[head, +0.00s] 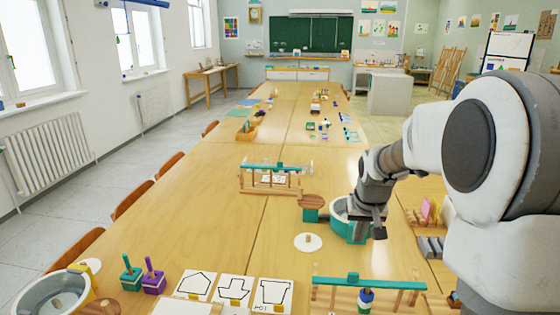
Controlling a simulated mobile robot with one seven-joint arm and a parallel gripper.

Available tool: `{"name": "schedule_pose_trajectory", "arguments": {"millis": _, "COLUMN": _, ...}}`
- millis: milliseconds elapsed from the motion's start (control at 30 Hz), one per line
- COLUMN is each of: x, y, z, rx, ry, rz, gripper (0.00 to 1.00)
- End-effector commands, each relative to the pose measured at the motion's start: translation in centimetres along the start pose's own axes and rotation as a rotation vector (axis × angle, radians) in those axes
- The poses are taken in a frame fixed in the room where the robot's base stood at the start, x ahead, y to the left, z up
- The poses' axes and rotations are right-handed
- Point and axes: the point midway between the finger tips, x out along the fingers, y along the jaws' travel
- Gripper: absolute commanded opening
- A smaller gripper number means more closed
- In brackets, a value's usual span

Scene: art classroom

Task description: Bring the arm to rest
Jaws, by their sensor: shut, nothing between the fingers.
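My arm reaches in from the right side of the head view. My gripper (379,232) points down over the right part of the long wooden table (210,215), in front of a teal bowl-like container (350,230). The gripper is shut and empty. I cannot tell whether it touches the container. The arm hides part of the table's right side.
A wooden rack with a teal bar (270,168) stands behind, and another teal-barred rack (368,281) in front. The table's left middle is clear.

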Motion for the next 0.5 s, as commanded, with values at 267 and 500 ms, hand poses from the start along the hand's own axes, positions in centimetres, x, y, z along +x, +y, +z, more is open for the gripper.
{"name": "schedule_pose_trajectory", "arguments": {"millis": 267, "x": -10.0, "y": -2.3, "z": 4.2, "rx": -0.056, "ry": 0.046, "rz": -0.002, "gripper": 0.0}}
{"name": "schedule_pose_trajectory", "arguments": {"millis": 500, "x": -16.6, "y": -3.7, "z": 9.7, "rx": -0.097, "ry": 0.082, "rz": -0.018, "gripper": 0.0}}
